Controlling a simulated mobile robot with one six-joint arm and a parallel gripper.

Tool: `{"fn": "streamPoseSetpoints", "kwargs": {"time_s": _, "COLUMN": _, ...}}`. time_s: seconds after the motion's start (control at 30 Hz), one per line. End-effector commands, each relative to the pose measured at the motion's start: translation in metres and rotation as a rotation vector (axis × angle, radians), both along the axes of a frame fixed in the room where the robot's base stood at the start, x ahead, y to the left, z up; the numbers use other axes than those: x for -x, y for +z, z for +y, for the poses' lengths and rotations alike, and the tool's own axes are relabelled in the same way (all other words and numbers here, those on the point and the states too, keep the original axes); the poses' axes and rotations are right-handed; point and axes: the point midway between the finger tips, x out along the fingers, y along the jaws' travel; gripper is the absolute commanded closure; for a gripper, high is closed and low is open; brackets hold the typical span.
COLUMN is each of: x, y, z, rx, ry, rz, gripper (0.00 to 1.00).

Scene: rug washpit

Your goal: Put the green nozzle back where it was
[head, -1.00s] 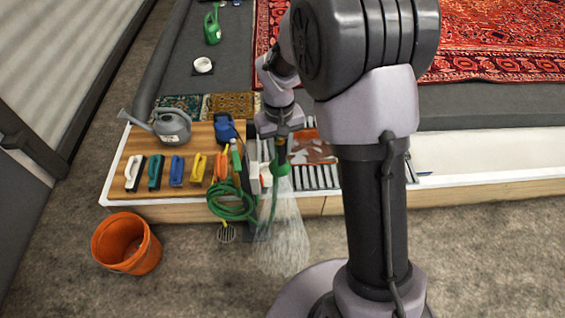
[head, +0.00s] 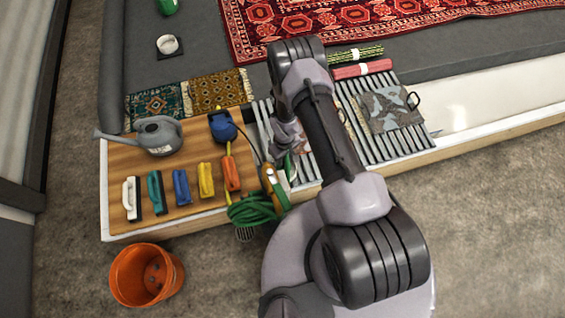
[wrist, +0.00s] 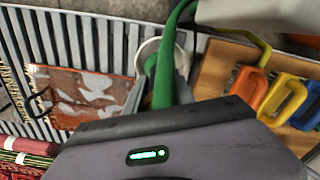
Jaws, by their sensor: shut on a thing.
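The green nozzle shows in the wrist view (wrist: 163,80) between the fingers of my gripper (wrist: 158,92), which is shut on it. A green hose runs up from it in that view. A white ring (wrist: 142,52) is close by the nozzle; I cannot tell whether the nozzle is in it or beside it. In the head view my gripper (head: 287,160) is low over the left end of the slatted grate, with only a bit of green showing; my arm hides much of it. The coiled green hose (head: 250,211) hangs at the ledge's front edge.
Several coloured brushes (head: 181,187), a grey watering can (head: 157,136) and a blue item (head: 222,126) stand on the wooden board (head: 192,140) at left. A patterned piece (head: 388,109) lies on the grate (head: 352,100). An orange bucket (head: 130,284) is on the floor.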

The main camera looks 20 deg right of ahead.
Motion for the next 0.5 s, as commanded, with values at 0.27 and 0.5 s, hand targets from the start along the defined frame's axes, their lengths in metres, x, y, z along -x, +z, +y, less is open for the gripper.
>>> {"fn": "streamPoseSetpoints", "kwargs": {"time_s": 0.27, "x": -0.001, "y": -0.048, "z": 0.0, "rx": 0.001, "ry": 0.0, "rz": -0.001, "gripper": 1.0}}
{"fn": "streamPoseSetpoints", "kwargs": {"time_s": 0.5, "x": -0.001, "y": -0.046, "z": 0.0, "rx": 0.0, "ry": -0.001, "rz": -0.001, "gripper": 1.0}}
